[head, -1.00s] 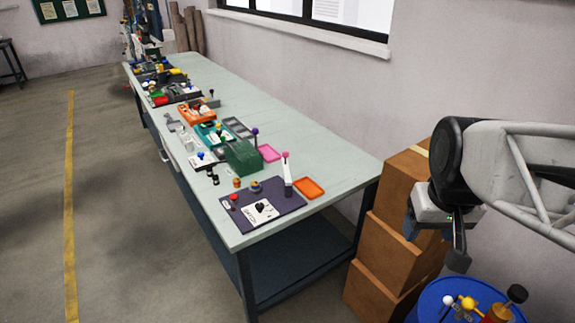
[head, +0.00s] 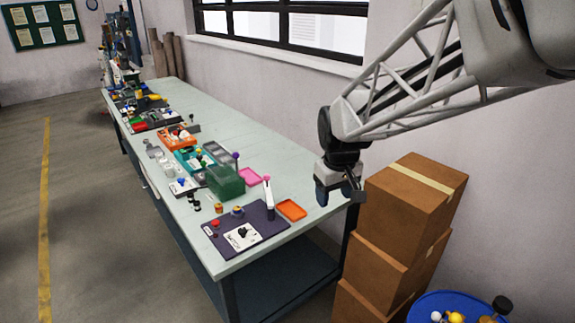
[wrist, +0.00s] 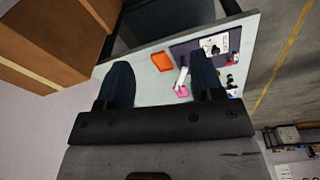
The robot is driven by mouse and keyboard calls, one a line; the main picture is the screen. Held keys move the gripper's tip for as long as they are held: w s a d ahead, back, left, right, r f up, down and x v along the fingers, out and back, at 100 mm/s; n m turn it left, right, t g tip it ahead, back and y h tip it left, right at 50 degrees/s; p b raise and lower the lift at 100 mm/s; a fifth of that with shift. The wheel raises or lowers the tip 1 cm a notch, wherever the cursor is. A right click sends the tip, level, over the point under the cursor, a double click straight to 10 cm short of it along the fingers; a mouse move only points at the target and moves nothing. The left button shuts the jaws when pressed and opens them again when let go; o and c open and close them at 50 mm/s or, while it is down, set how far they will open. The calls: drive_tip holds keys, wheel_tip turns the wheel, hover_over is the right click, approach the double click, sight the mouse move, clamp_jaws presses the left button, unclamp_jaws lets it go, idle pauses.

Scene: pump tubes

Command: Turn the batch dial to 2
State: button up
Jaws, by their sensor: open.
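The batch dial (head: 243,231) is a small black knob on a white label plate (head: 246,239), on a dark purple panel (head: 271,233) at the near end of the long bench. In the wrist view the dial (wrist: 214,50) shows small, on the white plate beyond my right-hand finger. Its setting is too small to read. My gripper (head: 338,192) is open and empty, up and to the right of the panel, near the bench's right edge. In the wrist view my gripper (wrist: 160,82) has its two dark fingers wide apart with nothing between them.
Stacked cardboard boxes (head: 405,215) stand right of the bench. A blue drum (head: 430,303) stands below.

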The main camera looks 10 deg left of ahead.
drive_tip(key=w+a+f+n, duration=0.2)
drive_tip(key=w+a+f, duration=0.3)
drive_tip(key=w+a, duration=0.15)
drive_tip(key=w+a+f+n, duration=0.2)
drive_tip(key=w+a+f, duration=0.3)
drive_tip(key=a, duration=0.3)
drive_tip(key=n+g, duration=0.1)
drive_tip(key=n, duration=0.2)
hover_over(242, 230)
wheel_tip(242, 230, down, 12)
drive_tip(key=shift+f, duration=0.1)
drive_tip(key=shift+f, duration=3.9)
drive_tip(key=c, duration=0.9)
